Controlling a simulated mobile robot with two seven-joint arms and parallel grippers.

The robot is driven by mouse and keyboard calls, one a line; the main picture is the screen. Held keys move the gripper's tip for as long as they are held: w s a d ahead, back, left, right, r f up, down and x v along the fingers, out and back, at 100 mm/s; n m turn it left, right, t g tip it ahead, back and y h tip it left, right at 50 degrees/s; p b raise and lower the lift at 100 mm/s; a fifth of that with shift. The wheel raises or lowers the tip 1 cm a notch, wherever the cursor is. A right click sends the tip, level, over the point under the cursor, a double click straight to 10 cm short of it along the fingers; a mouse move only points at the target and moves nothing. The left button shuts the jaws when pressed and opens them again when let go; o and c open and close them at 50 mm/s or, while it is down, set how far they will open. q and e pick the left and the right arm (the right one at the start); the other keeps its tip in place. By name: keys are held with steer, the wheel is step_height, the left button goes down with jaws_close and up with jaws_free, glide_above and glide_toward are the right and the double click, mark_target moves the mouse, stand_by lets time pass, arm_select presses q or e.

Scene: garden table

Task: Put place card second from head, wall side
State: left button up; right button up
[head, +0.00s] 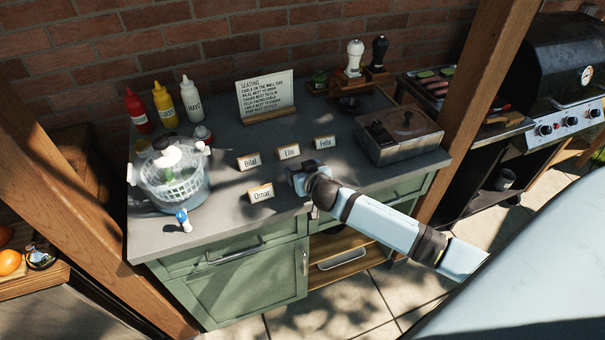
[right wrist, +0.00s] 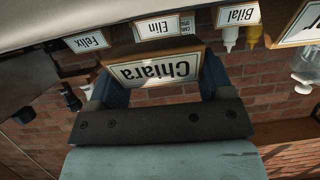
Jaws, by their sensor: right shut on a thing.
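My right gripper (head: 298,180) is over the front part of the grey counter, right of the Omar card (head: 261,192). In the right wrist view it is shut on the Chiara place card (right wrist: 158,72), whose name appears upside down between the fingers. In the head view the gripper hides that card. The Bilal card (head: 248,161), Elin card (head: 289,152) and Felix card (head: 325,142) stand in a slanting row behind. A seating sign (head: 265,94) leans near the brick wall; its small text is hard to read. My left gripper is not in view.
Red, yellow and white bottles (head: 164,104) are behind. A lidded box (head: 398,134) and two mills (head: 355,58) are right. Counter (head: 225,222) around the cards is mostly clear.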

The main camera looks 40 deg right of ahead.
steer(key=shift+f, duration=0.8)
steer(key=shift+f, duration=0.25)
steer(key=o, duration=1)
